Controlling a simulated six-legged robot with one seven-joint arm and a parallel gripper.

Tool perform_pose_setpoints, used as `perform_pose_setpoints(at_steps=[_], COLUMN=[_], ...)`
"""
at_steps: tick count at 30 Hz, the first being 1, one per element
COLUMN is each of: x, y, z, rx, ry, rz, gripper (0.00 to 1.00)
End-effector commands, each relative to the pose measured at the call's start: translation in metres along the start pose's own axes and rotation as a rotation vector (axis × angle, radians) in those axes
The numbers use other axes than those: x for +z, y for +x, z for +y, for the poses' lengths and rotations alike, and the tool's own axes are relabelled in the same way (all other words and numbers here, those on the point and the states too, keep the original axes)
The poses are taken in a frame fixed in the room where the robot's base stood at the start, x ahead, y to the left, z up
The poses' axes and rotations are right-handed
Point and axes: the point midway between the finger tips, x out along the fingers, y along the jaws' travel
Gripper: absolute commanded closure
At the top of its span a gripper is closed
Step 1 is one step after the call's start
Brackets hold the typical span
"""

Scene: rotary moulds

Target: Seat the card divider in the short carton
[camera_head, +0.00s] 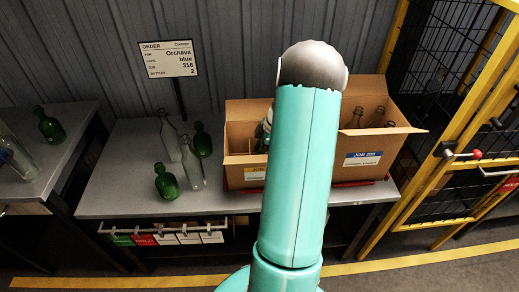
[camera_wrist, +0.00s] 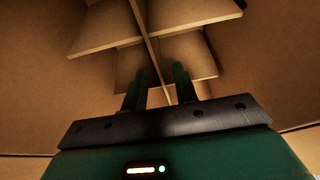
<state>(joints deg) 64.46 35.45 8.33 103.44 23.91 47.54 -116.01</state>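The short carton (camera_head: 236,171) stands on the bench, left of my arm, with a yellow-and-white label on its front. My gripper (camera_head: 266,128) is at this carton, mostly hidden behind my arm. In the wrist view, the card divider (camera_wrist: 105,30) is a set of brown crossing slats between carton walls (camera_wrist: 38,95). My gripper's two fingers (camera_wrist: 161,78) stand apart, with a thin slat edge running between them and a gap showing on each side. The divider's lower edges are hidden, so I cannot tell how deep it sits.
A larger carton (camera_head: 398,148) with a blue-and-white label and several bottles stands to the right. Clear bottles (camera_head: 191,165) and green bottles (camera_head: 166,183) stand on the bench (camera_head: 125,195) to the left. An order sign (camera_head: 169,59) rises behind. A yellow-framed cage (camera_head: 440,150) bounds the right.

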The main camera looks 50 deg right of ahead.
Motion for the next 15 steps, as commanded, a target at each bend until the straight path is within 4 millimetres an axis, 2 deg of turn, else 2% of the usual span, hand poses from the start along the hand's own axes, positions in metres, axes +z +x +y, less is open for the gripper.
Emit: perform_pose_setpoints(at_steps=[1,4,15], x=[0.0000,0.0000,-0.0018], y=[-0.0001,0.0000,-0.0045], z=[0.0000,0.0000,0.0005], rx=[0.000,0.000,0.002], ry=[0.000,0.000,-0.001], rz=[0.000,0.000,-0.001], gripper=[0.71,0.53,0.53])
